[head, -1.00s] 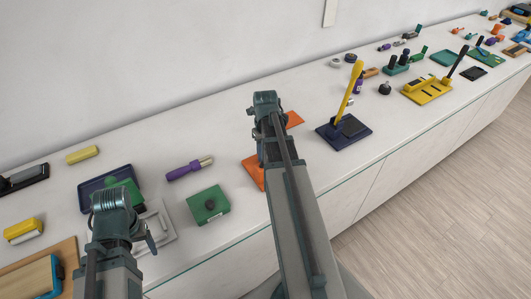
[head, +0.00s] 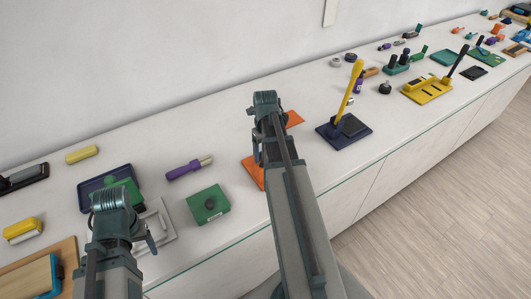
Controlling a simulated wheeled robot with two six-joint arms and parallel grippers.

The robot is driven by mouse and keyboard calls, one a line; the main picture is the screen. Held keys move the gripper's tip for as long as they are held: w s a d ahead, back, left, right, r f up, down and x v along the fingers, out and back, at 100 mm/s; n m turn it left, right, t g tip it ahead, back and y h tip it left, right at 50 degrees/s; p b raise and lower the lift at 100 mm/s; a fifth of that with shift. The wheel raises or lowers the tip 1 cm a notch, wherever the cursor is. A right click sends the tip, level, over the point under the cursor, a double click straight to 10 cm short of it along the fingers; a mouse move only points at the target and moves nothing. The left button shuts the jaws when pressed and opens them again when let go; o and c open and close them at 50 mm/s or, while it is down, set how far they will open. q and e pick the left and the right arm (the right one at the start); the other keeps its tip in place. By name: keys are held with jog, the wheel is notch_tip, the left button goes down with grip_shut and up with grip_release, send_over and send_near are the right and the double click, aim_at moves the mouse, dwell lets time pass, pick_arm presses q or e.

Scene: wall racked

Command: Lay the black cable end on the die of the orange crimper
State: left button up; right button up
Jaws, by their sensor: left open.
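An orange base plate (head: 252,172), which looks like part of the orange crimper, lies on the counter behind my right arm. Another orange part (head: 294,119) shows on the far side of that arm. The die and most of the tool are hidden. I cannot make out the black cable end. My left gripper (head: 150,239) is at the lower left, over a pale grey tray, open, with nothing seen in it. My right gripper (head: 257,152) is over the orange plate, mostly hidden by its own arm; I cannot tell whether it holds anything.
A green block (head: 208,205) and a purple-handled tool (head: 188,168) lie between my arms. A dark blue tray (head: 92,184) is behind the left gripper. A navy base with a yellow lever (head: 349,92) stands right of the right arm. The wall bounds the counter behind.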

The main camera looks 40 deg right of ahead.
notch_tip(320, 180, up, 14)
jog(key=p, duration=1.3)
jog(key=shift+f, duration=0.2)
